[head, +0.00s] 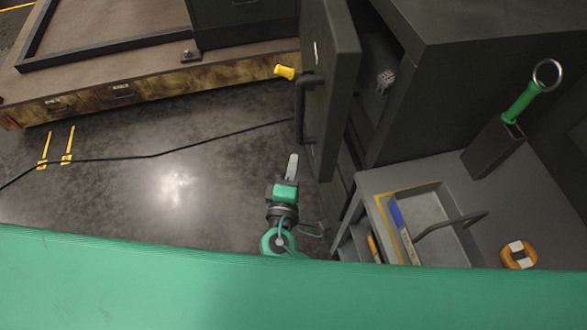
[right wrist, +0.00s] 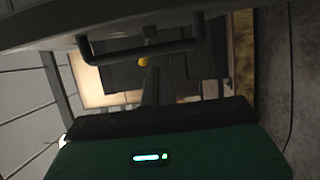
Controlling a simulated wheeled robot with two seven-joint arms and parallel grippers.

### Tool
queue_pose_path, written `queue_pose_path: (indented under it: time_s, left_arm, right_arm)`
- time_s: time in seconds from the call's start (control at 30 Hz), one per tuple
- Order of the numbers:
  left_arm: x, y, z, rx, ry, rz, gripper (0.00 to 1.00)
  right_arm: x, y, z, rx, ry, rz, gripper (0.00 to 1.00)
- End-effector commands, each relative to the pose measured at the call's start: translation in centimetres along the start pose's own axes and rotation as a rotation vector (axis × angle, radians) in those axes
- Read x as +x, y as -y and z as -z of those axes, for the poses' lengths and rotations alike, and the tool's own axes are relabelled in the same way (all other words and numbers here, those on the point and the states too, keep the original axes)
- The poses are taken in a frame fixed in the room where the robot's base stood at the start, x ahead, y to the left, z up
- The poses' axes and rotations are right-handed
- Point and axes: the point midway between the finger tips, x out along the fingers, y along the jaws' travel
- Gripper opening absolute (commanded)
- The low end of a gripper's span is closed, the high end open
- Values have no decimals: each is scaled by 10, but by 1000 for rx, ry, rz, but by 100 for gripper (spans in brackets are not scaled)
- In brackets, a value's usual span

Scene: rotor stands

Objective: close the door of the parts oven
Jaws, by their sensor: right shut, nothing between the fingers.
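The parts oven (head: 470,75) is a dark grey cabinet at the upper right of the head view. Its door (head: 338,85) stands open, swung out to the left, with a dark bar handle (head: 303,108) on its left face. My right gripper (head: 292,165) is shut and empty, below the handle in the picture and left of the door's lower edge; I see no contact. In the right wrist view the handle (right wrist: 140,52) crosses above the gripper's narrow fingers (right wrist: 150,85). My left gripper is not in view.
A yellow knob (head: 285,72) shows beside the handle. A grey bench (head: 375,182) with a recessed tray, an orange tape roll (head: 518,255) and a green-handled tool (head: 520,103) in a holder is at right. A cable (head: 150,156) lies on the open floor at left.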

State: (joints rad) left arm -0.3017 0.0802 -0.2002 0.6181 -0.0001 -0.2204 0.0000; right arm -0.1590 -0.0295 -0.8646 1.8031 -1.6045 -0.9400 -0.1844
Motion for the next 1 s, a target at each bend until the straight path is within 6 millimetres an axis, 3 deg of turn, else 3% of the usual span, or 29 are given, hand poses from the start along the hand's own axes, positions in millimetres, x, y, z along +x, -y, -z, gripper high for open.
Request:
queue_pose_path:
  time_s: [0.03,0.23,0.5,1.0]
  left_arm:
    - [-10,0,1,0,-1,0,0]
    - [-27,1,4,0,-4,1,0]
    - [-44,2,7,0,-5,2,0]
    - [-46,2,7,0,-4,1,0]
  right_arm:
    - [13,-6,0,-3,0,-3,0]
    - [56,-5,0,-2,0,-1,0]
    - [61,-2,-33,-2,0,2,0]
    - [62,1,-40,0,-1,2,0]
